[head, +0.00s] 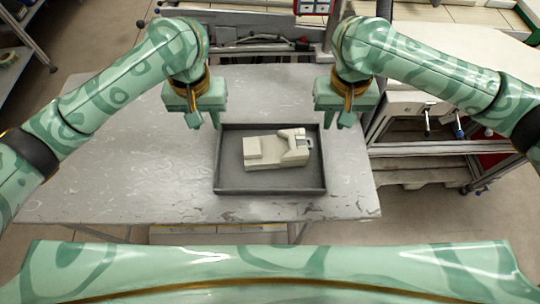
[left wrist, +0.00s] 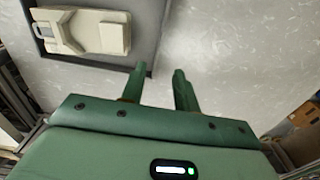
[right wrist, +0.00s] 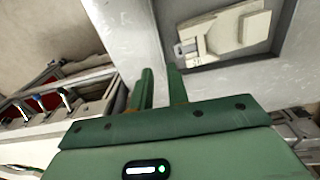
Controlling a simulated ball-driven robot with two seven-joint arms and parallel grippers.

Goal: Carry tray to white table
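The dark grey tray (head: 225,180) lies flat on the worn grey table; its rim also shows in the left wrist view (left wrist: 100,62) and the right wrist view (right wrist: 230,62). A cream tape dispenser (head: 270,153) lies in it. My left gripper (head: 204,122) is open and empty near the tray's far left corner. My right gripper (head: 345,122) is open and empty near the far right corner. Both appear above table level and apart from the tray. A white-topped table (head: 450,50) stands at the upper right, partly hidden by my right arm.
The grey table (head: 120,170) is clear left of the tray, with a narrow strip on its right. Clamps and levers (head: 427,120) stick out along the bench side at right. Machinery stands behind the grey table. A shelf (head: 15,60) stands at far left.

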